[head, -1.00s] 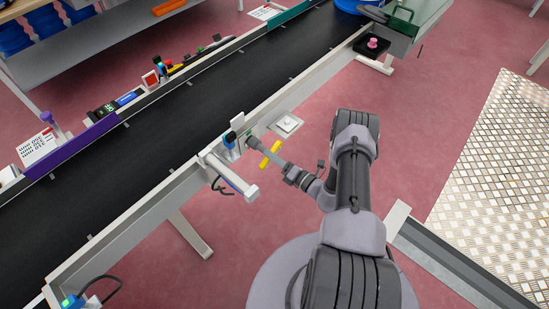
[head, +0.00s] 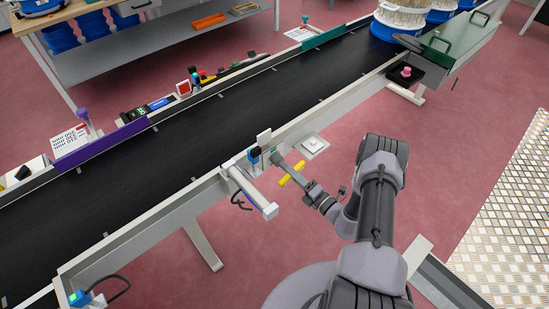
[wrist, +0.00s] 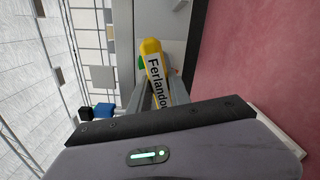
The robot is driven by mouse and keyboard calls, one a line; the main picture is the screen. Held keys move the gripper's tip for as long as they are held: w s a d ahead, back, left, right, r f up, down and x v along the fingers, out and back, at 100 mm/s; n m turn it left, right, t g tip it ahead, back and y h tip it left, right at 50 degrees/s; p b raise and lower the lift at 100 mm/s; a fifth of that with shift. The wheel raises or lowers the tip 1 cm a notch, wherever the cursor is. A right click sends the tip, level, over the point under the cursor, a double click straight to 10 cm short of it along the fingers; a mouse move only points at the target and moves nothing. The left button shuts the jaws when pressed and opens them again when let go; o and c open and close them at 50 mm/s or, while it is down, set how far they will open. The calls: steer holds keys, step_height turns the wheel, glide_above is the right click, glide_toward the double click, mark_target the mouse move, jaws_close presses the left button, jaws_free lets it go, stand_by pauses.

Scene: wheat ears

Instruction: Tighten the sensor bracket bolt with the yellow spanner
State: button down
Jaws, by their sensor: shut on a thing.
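My gripper (head: 290,171) is shut on the yellow spanner (head: 300,166), beside the near rail of the conveyor. The spanner's yellow handle shows on both sides of the grey fingers, lying across them. The far end of the gripper reaches close to the sensor bracket (head: 264,137), a small pale plate on the rail. A dark and blue sensor (head: 254,155) is just left of it. The bolt and the spanner's jaw cannot be made out.
The black conveyor belt (head: 190,135) runs diagonally behind the rail. A pale cylinder arm (head: 250,190) sticks out left of my gripper. A small white box (head: 312,145) is on its right. Red floor is open in front.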

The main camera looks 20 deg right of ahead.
steer(key=shift+m+b, duration=0.35)
steer(key=shift+m, duration=0.75)
steer(key=shift+f+m+b, duration=0.1)
steer(key=shift+m+b, duration=0.4)
steer(key=shift+m, duration=0.6)
steer(key=shift+m, duration=1.3)
steer(key=shift+m, duration=1.2)
